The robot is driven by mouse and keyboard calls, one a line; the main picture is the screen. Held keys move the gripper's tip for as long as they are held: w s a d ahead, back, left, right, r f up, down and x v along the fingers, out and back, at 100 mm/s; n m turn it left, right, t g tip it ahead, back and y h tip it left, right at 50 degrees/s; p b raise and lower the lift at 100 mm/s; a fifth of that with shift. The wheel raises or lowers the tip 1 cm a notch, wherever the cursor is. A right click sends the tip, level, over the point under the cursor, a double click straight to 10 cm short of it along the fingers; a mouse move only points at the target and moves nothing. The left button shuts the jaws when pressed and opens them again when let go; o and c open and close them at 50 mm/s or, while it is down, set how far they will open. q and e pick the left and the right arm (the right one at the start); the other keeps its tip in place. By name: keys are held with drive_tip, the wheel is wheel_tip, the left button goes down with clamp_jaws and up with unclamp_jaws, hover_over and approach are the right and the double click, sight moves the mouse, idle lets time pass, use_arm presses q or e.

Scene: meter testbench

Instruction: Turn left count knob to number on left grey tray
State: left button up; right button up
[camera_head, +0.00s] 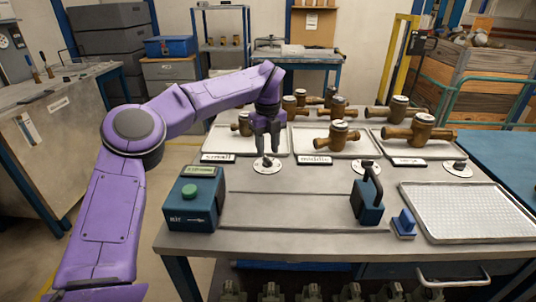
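My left gripper (267,152) points straight down over the left count knob, with its fingertips at or just above it. The fingers hide most of the knob; I cannot tell whether they are closed on it. The knob's round white dial (267,167) shows around the fingertips, its marks too small to read. The left grey tray (225,143), behind the gripper, holds brass meters, partly hidden by my arm. A label reading "small" (218,158) stands at its front; I cannot read a number. My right gripper is out of view.
The middle tray (306,147) and right tray (377,142) also hold brass meters. Other knobs stand on a middle dial (362,168) and a right dial (457,171). A blue box with a green button (193,205), a blue handled block (368,207) and a mesh tray (465,212) are nearer.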

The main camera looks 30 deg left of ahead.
sight(268, 158)
use_arm(q)
wheel_tip(268, 158, up, 7)
drive_tip(key=shift+r+p, duration=0.2)
drive_tip(key=shift+p, duration=0.25)
drive_tip(key=shift+w, duration=0.1)
